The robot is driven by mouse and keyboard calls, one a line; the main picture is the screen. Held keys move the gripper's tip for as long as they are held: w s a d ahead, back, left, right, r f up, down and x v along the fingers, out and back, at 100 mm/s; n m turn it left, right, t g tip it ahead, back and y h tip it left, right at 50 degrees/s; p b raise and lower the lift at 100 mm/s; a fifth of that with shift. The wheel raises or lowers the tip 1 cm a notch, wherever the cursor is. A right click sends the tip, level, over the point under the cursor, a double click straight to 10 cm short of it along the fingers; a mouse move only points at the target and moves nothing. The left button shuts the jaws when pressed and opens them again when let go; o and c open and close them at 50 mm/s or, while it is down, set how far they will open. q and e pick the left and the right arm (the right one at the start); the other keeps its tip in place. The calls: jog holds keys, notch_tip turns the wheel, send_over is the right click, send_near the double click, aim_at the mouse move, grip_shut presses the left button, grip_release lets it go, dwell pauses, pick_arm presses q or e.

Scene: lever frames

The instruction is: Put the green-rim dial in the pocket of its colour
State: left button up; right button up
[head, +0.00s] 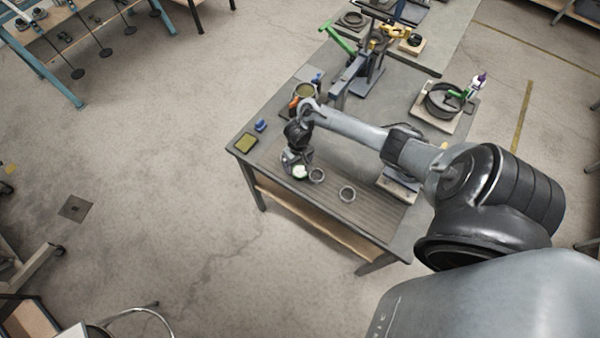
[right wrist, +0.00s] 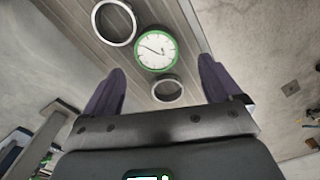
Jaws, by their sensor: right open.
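The green-rim dial (right wrist: 156,48) has a white face with dark hands and shows whole in the right wrist view. In the head view a small pale green-white round thing (head: 299,172) beside my right gripper (head: 293,167) looks like the same dial. My right gripper (right wrist: 161,65) is open, and the dial shows between its spread fingertips with nothing gripped. Two grey rings, an upper one (right wrist: 115,22) and a lower one (right wrist: 168,89), lie near the dial. I cannot tell which pocket is green. My left gripper is not in view.
The dark workbench (head: 278,190) has a ridged mat area. An olive pad (head: 245,143) and a blue item (head: 261,126) are at its left corner. A lever frame (head: 350,85) and a round pan (head: 443,100) stand farther back. Floor lies beyond the front edge.

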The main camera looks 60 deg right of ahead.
aim_at(300, 170)
jog(key=shift+s+d+f+b, duration=0.15)
jog(key=shift+f+b, duration=0.1)
jog(key=shift+f, duration=1.1)
jog(key=shift+s+a+f+b, duration=0.1)
jog(key=shift+f+b, duration=0.15)
jog(key=shift+f, duration=1.05)
jog(key=shift+c, duration=0.4)
jog(key=c, duration=1.1)
jog(key=shift+r, duration=0.1)
